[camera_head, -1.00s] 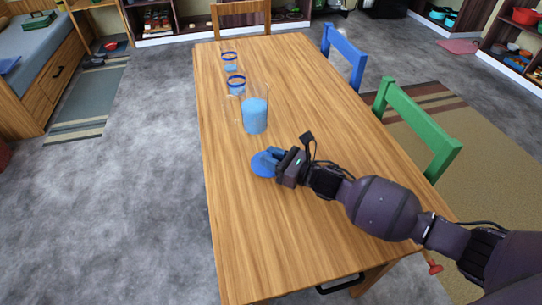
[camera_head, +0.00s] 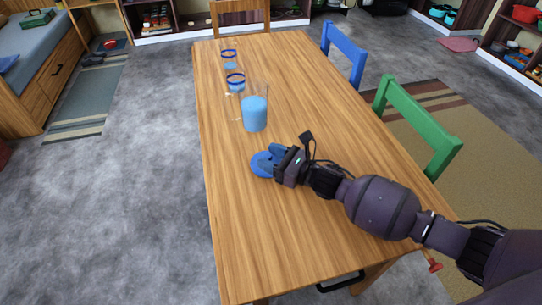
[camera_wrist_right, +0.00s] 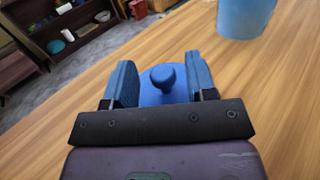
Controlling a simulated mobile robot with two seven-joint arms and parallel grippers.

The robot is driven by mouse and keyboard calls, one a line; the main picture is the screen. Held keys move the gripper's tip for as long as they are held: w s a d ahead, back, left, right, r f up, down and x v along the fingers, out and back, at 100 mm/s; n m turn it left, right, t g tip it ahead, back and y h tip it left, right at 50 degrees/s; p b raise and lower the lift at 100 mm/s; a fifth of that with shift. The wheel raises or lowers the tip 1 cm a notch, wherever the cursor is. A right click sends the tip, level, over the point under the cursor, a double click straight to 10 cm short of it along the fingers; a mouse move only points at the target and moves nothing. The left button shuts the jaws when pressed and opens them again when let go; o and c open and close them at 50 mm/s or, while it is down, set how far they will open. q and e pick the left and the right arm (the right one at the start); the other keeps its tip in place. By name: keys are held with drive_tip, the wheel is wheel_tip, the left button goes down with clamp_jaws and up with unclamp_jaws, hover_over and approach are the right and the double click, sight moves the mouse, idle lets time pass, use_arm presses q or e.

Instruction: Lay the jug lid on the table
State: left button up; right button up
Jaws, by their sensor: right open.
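The blue jug lid (camera_head: 257,167) lies on the wooden table (camera_head: 240,225), a little nearer to me than the jug. In the right wrist view the lid (camera_wrist_right: 152,96) shows its round knob on top. My right gripper (camera_head: 268,162) is at the lid; its two blue fingers stand open on either side of the knob, with gaps between. The clear jug (camera_head: 254,112) holds blue liquid and stands upright without a lid. My left gripper is in neither view.
A green chair (camera_head: 415,120) and a blue chair (camera_head: 343,55) are at the right edge. The table's near half is bare.

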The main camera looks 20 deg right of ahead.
drive_tip(key=v, duration=0.8)
drive_tip(key=r+p+v, duration=0.1)
drive_tip(key=v, duration=0.3)
